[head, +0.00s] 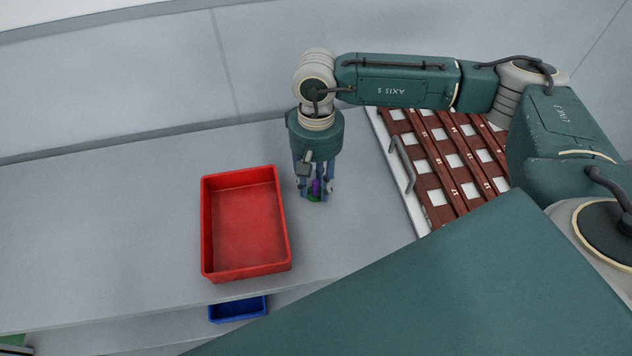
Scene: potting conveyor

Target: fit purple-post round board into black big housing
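My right gripper (315,190) points down over the grey bench, just right of the red tray. Its fingers are around a small green round board with a purple post (316,187). The fingers appear closed on the purple post, and the board's green edge shows below them. I cannot tell whether the board touches the bench. No black big housing can be made out in the head view. My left gripper is not in view.
An empty red tray (205,232) stands on the grey bench (100,220). A brown slatted rack with white openings (440,150) and a grey handle lies to the right. A blue bin (238,309) sits lower, below the bench's front edge. The left bench is clear.

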